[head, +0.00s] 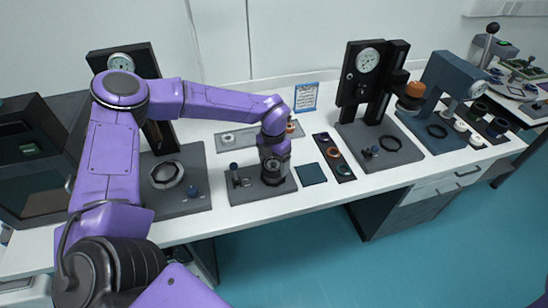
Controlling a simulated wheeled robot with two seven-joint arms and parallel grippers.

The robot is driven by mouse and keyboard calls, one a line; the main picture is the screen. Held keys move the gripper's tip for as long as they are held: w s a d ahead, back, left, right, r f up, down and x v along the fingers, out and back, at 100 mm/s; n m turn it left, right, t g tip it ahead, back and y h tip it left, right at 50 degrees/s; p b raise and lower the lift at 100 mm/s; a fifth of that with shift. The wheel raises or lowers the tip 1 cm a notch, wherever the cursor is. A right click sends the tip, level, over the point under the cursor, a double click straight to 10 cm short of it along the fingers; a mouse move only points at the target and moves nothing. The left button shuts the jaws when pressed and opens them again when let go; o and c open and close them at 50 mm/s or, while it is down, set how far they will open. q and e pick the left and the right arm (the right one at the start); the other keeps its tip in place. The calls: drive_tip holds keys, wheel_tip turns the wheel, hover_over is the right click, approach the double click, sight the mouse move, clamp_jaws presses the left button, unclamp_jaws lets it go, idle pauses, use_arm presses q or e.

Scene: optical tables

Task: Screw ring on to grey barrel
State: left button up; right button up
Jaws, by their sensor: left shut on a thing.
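My left gripper (272,168) reaches down from the purple arm over a small grey base plate (247,194) near the front of the white bench. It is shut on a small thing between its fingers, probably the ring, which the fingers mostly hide. The grey barrel cannot be made out clearly; whatever stands on the plate under the gripper is covered by it. A dark tray (325,142) just right of the plate carries an orange ring (333,152) and a teal ring (342,169). My right gripper is not in view.
A flat dark teal pad (311,174) lies between plate and tray. A tall black gauge stand (372,85) is to the right, with a blue press (447,85) beyond it. Another gauge stand (125,60) is partly behind my left arm. A small sign (306,97) stands at the back.

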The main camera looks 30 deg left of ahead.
use_arm(q)
drive_tip(key=o, duration=1.2)
drive_tip(key=shift+b, duration=0.3)
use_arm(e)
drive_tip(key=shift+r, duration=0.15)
use_arm(q)
drive_tip(key=shift+r, duration=0.3)
wheel_tip(320, 180, up, 9)
drive_tip(key=b, duration=0.2)
drive_tip(key=shift+a+f+b, duration=0.15)
drive_tip(key=shift+b, duration=0.15)
drive_tip(key=shift+r, duration=0.55)
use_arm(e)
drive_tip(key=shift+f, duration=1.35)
